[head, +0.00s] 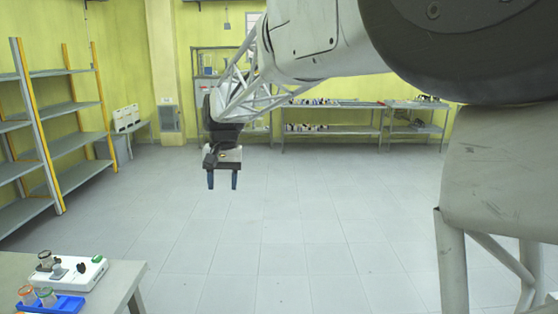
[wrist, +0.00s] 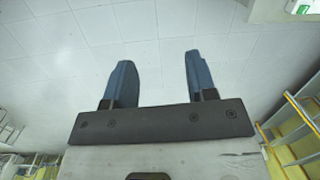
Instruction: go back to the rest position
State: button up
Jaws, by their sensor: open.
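My gripper (head: 222,181) hangs in the air over the open floor in the head view, its two blue fingers pointing down. The fingers are apart with nothing between them. In the wrist view my gripper (wrist: 155,80) also shows open and empty, with only a pale tiled surface behind its fingers. It touches nothing.
A table (head: 125,275) at lower left bears a white device (head: 75,272) and a blue tray (head: 50,303) with jars. Grey shelves (head: 60,145) stand at left. Benches (head: 330,110) with small items line the back wall. The middle floor (head: 270,220) is clear.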

jog(key=s+d+t, duration=0.2)
jog(key=s+d, duration=1.5)
jog(key=d, duration=0.4)
jog(key=s+d+f, duration=0.3)
jog(key=s+d, duration=0.1)
jog(key=s, duration=0.2)
jog(key=s+d+f+m+t, duration=0.1)
jog(key=s+d+f, duration=0.1)
jog(key=s+d, duration=0.2)
jog(key=s+d+f+h, duration=0.1)
jog(key=s+d+f, duration=0.2)
jog(key=s, duration=0.7)
jog(key=shift+d+f+t, duration=0.3)
jog(key=shift+d+t, duration=0.1)
jog(key=shift+d, duration=0.2)
jog(key=shift+w, duration=0.1)
jog(key=shift+c, duration=0.4)
